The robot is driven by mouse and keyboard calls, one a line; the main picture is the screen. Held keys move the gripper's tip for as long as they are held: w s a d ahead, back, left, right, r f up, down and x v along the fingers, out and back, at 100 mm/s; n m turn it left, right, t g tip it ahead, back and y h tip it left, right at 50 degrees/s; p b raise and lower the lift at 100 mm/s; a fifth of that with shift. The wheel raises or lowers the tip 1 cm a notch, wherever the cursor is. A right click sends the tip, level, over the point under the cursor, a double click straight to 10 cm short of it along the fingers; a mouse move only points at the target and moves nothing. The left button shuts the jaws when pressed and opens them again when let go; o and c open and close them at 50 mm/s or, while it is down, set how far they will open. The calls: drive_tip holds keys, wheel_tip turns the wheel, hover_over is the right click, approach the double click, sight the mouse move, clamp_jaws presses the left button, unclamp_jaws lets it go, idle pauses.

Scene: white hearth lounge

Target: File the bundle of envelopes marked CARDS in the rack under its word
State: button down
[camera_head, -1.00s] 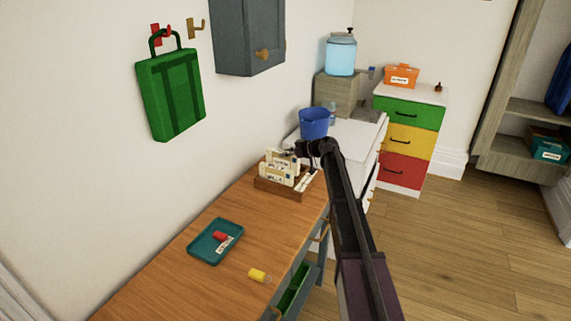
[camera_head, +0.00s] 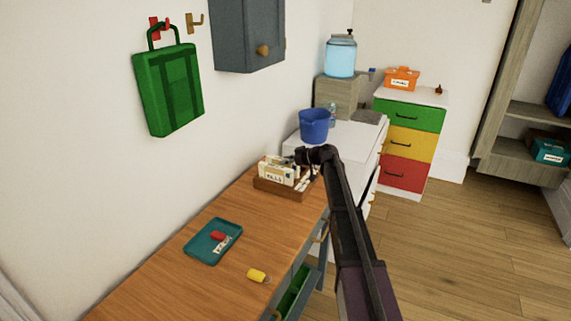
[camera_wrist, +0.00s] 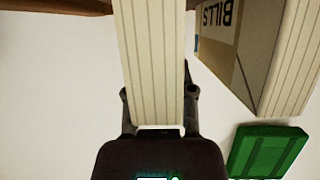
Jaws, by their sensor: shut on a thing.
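My gripper (camera_head: 304,156) is over the brown wooden rack (camera_head: 277,190) at the far end of the desk. In the wrist view my gripper (camera_wrist: 158,98) is shut on a cream bundle of envelopes (camera_wrist: 153,50), with its striped edges toward the camera. The word on the held bundle is hidden. Another bundle, marked BILLS (camera_wrist: 222,40), stands beside it with a gap between. In the head view white bundles (camera_head: 278,171) stand in the rack. The rack's own words are too small to read, and I cannot tell whether the held bundle touches the rack's floor.
A blue bucket (camera_head: 314,126) stands behind the rack. A green bag (camera_head: 168,90) hangs on the wall, and a grey cabinet (camera_head: 245,35) hangs above.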

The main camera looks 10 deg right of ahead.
drive_tip(key=shift+f, duration=0.1)
drive_tip(key=shift+c, duration=2.2)
unclamp_jaws()
drive_tip(key=shift+r, duration=0.2)
drive_tip(key=shift+s+d+r, duration=0.1)
drive_tip(key=shift+s+d, duration=0.05)
drive_tip(key=p+v, duration=0.4)
drive_tip(key=v, duration=0.7)
drive_tip(key=shift+s+d+p, duration=0.15)
drive_tip(key=shift+d+p, duration=0.1)
drive_tip(key=shift+p, duration=0.1)
